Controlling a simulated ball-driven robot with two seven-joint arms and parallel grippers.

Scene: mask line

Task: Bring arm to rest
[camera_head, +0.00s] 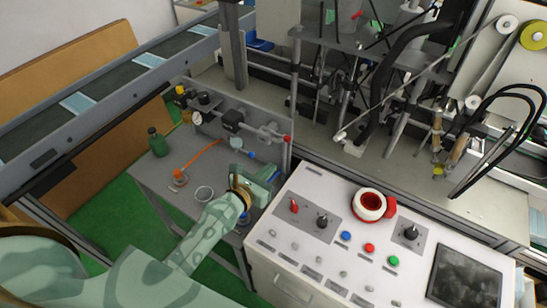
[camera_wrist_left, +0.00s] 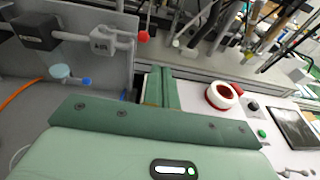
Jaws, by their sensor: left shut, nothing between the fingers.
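My left arm, pale green, comes in from the lower left in the head view. Its gripper (camera_head: 268,177) is over the grey side table (camera_head: 150,172), close to the left edge of the white control panel (camera_head: 330,232). In the left wrist view the gripper's green fingers (camera_wrist_left: 161,88) are together, with nothing between them. They point toward the gap between the side table and the panel. My right gripper is in neither view.
A red and white roll (camera_head: 370,205) sits on the panel among knobs and coloured buttons. A green bottle (camera_head: 158,143) and orange hose (camera_head: 200,160) are on the side table. A conveyor (camera_head: 110,92) runs behind at left. Machine frames stand behind the panel.

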